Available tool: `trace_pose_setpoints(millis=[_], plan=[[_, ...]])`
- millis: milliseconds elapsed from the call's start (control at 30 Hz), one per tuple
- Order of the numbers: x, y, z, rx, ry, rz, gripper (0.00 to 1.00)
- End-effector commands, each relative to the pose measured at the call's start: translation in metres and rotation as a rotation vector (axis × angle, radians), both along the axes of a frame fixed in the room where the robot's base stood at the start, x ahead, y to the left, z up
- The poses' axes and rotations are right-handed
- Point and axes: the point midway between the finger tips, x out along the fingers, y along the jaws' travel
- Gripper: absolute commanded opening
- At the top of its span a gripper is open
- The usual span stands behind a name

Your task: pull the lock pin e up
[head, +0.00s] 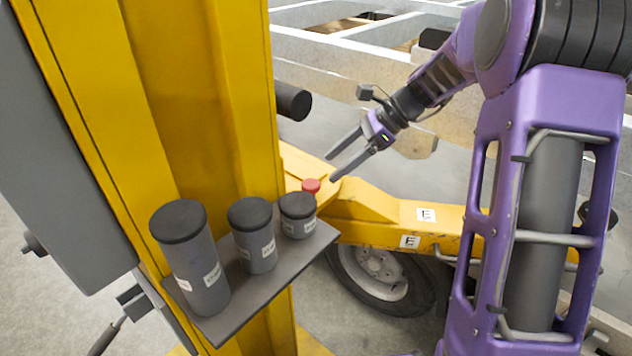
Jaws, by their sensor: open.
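The lock pin (311,185) appears to be the small red knob on the yellow arm of the lift, near the yellow column. Labels reading E (426,215) sit on the yellow arm to its right. My gripper (331,168) is open and empty, its two fingers pointing down and left, above and slightly right of the red knob. It looks apart from the knob, though the exact gap cannot be told. The pin's shaft below the knob is hidden.
A yellow column (190,100) stands at left. A grey shelf (222,312) on it holds grey cylinders with black caps, close to the knob. A black bar (293,101) juts from the column. A wheel (385,275) is below the yellow arm, and the trailer frame (400,30) lies behind.

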Motion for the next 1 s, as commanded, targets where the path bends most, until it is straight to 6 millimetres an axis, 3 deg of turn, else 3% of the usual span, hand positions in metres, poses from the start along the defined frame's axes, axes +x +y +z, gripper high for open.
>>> trace_pose_setpoints(millis=[100, 300, 733, 767, 1000], plan=[[-0.001, 0.018, -0.020, 0.000, 0.003, 0.003, 0.82], [-0.001, 0.039, -0.039, 0.000, 0.001, 0.001, 0.82], [0.000, 0.047, -0.047, -0.001, 0.000, 0.000, 0.82], [0.000, 0.047, -0.047, -0.001, 0.000, 0.000, 0.80], [0.000, 0.047, -0.047, -0.001, 0.000, 0.000, 0.37]])
